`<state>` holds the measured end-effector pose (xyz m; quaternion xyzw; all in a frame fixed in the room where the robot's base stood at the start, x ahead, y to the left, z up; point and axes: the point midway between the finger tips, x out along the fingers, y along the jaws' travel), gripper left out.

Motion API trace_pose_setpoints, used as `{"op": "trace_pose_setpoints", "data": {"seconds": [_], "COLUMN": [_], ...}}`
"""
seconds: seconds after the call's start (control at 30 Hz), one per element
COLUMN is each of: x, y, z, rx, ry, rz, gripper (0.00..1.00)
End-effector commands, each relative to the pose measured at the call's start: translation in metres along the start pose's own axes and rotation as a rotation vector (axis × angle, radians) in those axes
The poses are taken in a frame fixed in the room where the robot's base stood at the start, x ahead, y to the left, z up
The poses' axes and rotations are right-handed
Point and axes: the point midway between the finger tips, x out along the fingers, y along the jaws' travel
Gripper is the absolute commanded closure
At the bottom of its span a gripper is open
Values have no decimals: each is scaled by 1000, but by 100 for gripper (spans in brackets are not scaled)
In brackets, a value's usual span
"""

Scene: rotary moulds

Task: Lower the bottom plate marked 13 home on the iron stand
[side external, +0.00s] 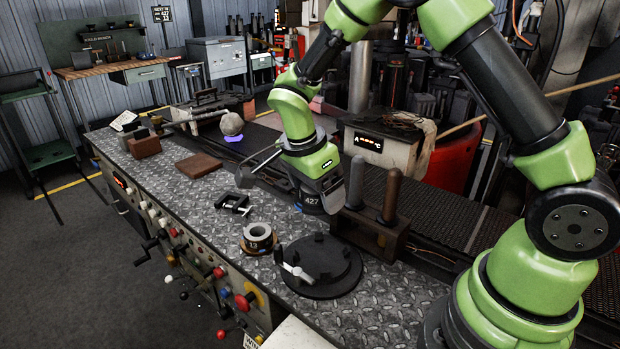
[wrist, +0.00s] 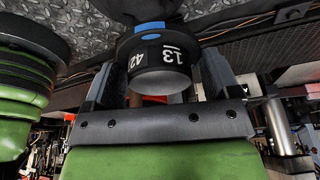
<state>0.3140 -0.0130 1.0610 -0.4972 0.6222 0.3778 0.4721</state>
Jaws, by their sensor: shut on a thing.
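My gripper (side external: 322,192) is shut on a dark round piece (side external: 312,203) marked 427 and holds it above the bench. In the wrist view the piece (wrist: 160,62) sits between the jaws of my gripper (wrist: 162,75), with white 13 and 42 on its side and blue marks on its flange. I take it for the bottom plate. A dark round base with raised lugs (side external: 320,262) lies on the bench, lower right of the held piece; it may be the iron stand. A grey ring marked 13 (side external: 258,236) sits on a brown disc to its left.
A dark block with two upright posts (side external: 369,232) stands close right of my gripper. A black clamp (side external: 234,203) lies left on the diamond-plate bench (side external: 190,220). A pale lever (side external: 296,271) lies across the round base. Brown blocks and a ball tool stand further back.

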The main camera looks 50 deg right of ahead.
Motion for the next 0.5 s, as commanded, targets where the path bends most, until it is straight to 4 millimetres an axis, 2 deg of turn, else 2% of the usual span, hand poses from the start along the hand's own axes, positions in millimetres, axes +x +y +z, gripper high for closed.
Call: {"op": "trace_pose_setpoints", "data": {"seconds": [0.2, 0.5], "x": [-9, 2], "y": [22, 26], "z": [4, 8], "rx": [233, 279], "ry": [-1, 0], "rz": [62, 76], "gripper": [51, 51]}}
